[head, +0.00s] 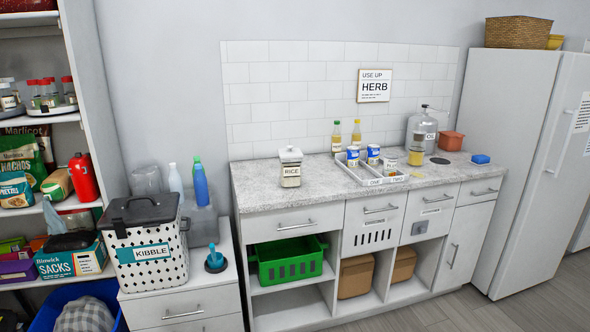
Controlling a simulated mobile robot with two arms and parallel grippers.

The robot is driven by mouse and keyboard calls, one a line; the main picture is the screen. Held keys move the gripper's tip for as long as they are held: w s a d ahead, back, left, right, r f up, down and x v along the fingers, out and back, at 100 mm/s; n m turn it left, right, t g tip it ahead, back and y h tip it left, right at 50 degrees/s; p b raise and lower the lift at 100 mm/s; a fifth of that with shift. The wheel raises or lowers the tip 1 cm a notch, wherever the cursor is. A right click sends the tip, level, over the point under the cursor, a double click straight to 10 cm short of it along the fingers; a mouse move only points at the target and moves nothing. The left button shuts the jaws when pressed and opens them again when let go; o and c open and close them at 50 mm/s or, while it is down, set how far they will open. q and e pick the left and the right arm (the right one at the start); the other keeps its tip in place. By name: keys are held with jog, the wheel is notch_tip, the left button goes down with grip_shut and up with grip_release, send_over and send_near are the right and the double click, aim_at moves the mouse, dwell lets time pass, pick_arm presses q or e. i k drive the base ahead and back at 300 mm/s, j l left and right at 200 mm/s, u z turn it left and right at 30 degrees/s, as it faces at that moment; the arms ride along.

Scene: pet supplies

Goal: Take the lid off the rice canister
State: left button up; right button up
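The rice canister (291,175) is a small pale jar with a "RICE" label, standing upright on the left part of the grey countertop. Its lid (290,153) is light grey with a small knob and sits on top of the canister. Neither of my grippers shows in the head view.
Bare countertop (262,201) surrounds the canister. A tray (366,178) with cans stands to its right, with bottles behind. A kibble bin (144,246) stands on a lower cabinet at left. A tall white fridge (527,140) bounds the right side.

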aim_at(290, 152)
jog(key=i+j+z, duration=0.15)
jog(key=j, duration=0.15)
jog(key=i+j+z, duration=0.1)
jog(key=j, duration=0.2)
jog(key=i+j+z, duration=0.3)
jog(key=j, duration=0.35)
jog(key=i+j+z, duration=0.15)
jog(key=j, duration=0.2)
